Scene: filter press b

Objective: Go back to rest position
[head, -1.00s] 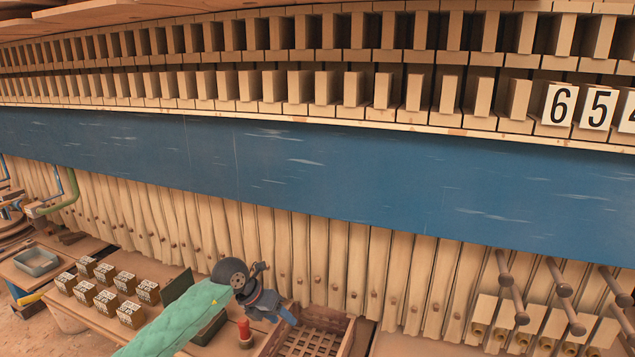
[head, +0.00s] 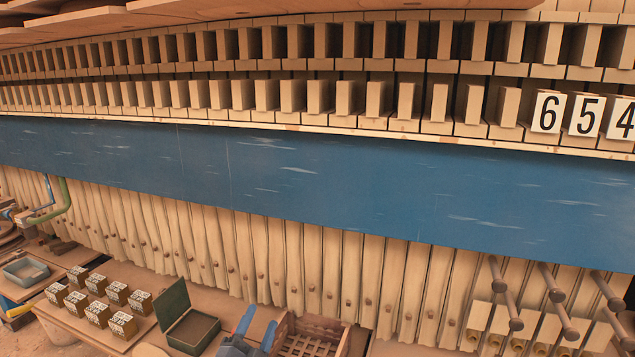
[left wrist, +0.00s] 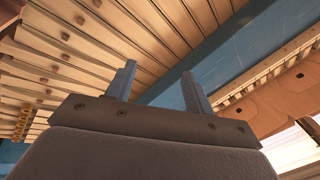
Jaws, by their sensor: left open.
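My left gripper (head: 257,330) shows at the bottom edge of the head view, its two blue fingers apart and nothing between them. It is between the open green box and the wooden crate, and I cannot tell its height above the table. In the left wrist view the gripper (left wrist: 155,88) points toward the pleated filter plates (left wrist: 120,40) and the blue beam (left wrist: 240,50), with empty space between the fingers. The rest of my left arm is cut off by the frame. My right gripper is in neither view.
A wooden slatted crate (head: 342,338) is right of the gripper. An open green box (head: 190,330) and several small labelled blocks (head: 97,313) are left, with a grey tray (head: 26,270) beyond. Rods with round knobs (head: 557,290) stick out at right. The blue beam (head: 330,185) runs behind.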

